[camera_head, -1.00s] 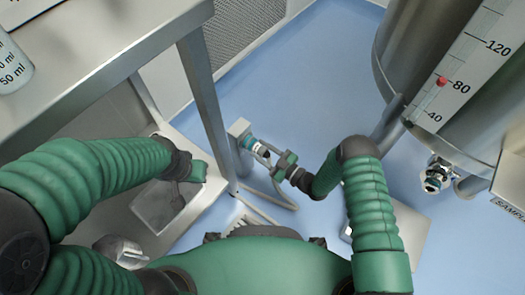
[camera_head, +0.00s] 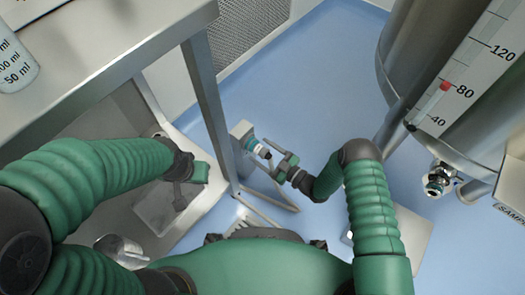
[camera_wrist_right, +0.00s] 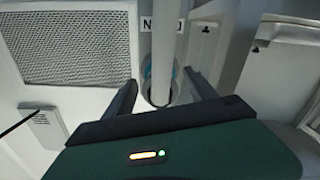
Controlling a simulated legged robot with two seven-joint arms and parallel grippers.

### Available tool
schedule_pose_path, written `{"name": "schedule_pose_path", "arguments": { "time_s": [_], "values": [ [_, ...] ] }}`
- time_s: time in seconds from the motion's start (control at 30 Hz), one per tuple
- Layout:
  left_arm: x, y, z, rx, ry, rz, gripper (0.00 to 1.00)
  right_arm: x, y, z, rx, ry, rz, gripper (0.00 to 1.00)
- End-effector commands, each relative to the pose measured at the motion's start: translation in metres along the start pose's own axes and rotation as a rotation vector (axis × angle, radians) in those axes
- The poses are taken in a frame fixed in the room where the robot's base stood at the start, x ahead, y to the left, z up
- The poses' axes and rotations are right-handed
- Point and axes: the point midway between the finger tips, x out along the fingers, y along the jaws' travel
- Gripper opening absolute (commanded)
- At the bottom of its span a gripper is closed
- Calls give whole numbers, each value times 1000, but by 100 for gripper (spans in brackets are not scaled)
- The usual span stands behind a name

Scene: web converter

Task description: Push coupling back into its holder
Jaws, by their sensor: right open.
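The coupling (camera_head: 262,151), a small pale and dark cylinder with a teal band, sits at the grey holder (camera_head: 241,130) beside the table leg in the head view. Whether it is fully seated cannot be told. My right gripper (camera_head: 279,165) is open just to the right of the coupling, pointing at it. In the right wrist view, the open fingers (camera_wrist_right: 161,88) stand either side of a round end with a teal edge and a pale tube, partly hidden by the gripper. My left gripper (camera_head: 189,181) hangs low at the left, its jaw state unclear.
A steel table (camera_head: 100,62) with a graduated container (camera_head: 14,62) stands at the upper left. A large steel tank (camera_head: 425,60) with a level scale and a valve (camera_head: 437,181) stands at the right. Blue floor (camera_head: 310,90) is clear between them.

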Motion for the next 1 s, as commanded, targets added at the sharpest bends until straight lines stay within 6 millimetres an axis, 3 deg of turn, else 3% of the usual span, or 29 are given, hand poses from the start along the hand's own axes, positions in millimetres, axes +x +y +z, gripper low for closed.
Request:
{"name": "schedule_pose_path", "arguments": {
  "time_s": [0.17, 0.4, 0.6, 0.77, 1.0],
  "values": [
    [-20, 0, -5, 0, 0, 0, 0, -32, 2, -5, 4, -4, 2, 65],
    [-49, 0, -12, 0, 0, 0, 0, -104, 2, -5, 2, -3, 4, 65],
    [-62, 0, -15, 0, 0, 0, 0, -150, 1, -3, 1, -1, 2, 65],
    [-64, 0, -15, 0, 0, 0, 0, -165, 0, -1, 0, 0, 1, 65],
    [-63, 0, -15, 0, 0, 0, 0, -166, 0, 0, -1, 1, 0, 65]
  ]
}}
